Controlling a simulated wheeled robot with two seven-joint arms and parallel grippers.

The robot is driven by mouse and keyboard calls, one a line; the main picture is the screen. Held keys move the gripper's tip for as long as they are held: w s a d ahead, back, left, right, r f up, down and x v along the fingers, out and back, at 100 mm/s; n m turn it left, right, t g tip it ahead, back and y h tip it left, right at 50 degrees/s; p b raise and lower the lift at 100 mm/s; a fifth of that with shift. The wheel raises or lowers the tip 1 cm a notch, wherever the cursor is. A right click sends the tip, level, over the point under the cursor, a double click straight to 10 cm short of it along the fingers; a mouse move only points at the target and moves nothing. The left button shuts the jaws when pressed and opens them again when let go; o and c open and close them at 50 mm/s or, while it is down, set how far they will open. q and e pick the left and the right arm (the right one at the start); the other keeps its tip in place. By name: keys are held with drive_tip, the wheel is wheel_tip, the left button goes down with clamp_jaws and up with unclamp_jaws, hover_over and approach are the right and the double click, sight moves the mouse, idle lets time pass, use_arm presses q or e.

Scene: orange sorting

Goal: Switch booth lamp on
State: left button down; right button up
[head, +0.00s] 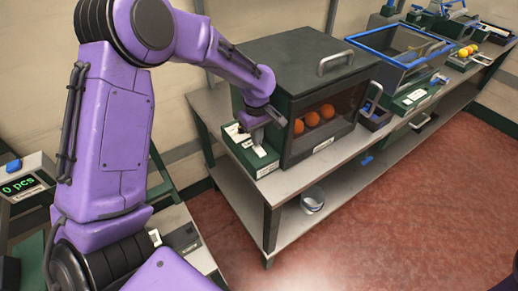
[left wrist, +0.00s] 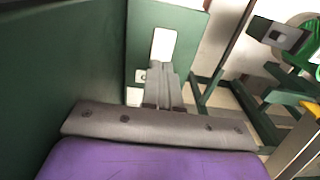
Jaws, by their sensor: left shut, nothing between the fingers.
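The booth (head: 300,55) is a dark green-grey box with a handle on its lid and a front window. Three oranges (head: 312,118) show through the window, and its inside looks dim. A green switch box (head: 240,152) with white plates stands against the booth's left side. My left gripper (head: 257,140) is shut and empty, pointing down at this box. In the left wrist view its closed fingers (left wrist: 155,70) lie over the green panel (left wrist: 190,30), just below a white plate (left wrist: 163,45). I cannot tell whether they touch it. My right gripper is not in view.
The booth stands on a long bench (head: 210,103) with a lower shelf holding a roll-like item (head: 312,199). A blue-rimmed bin (head: 398,68) stands farther right. A counter display (head: 20,186) reads 0 pcs at left. The red floor in front is clear.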

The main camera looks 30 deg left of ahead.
use_arm(q)
drive_tip(key=shift+s+f, duration=0.1)
drive_tip(key=shift+f, duration=0.9)
idle(0.8)
drive_tip(key=shift+r+p, duration=0.9)
drive_tip(key=shift+p, duration=0.15)
drive_tip(key=shift+r+p, duration=0.95)
drive_tip(key=shift+p, duration=0.25)
wheel_tip(320, 180, up, 4)
drive_tip(key=p, duration=0.4)
drive_tip(key=shift+f, duration=0.35)
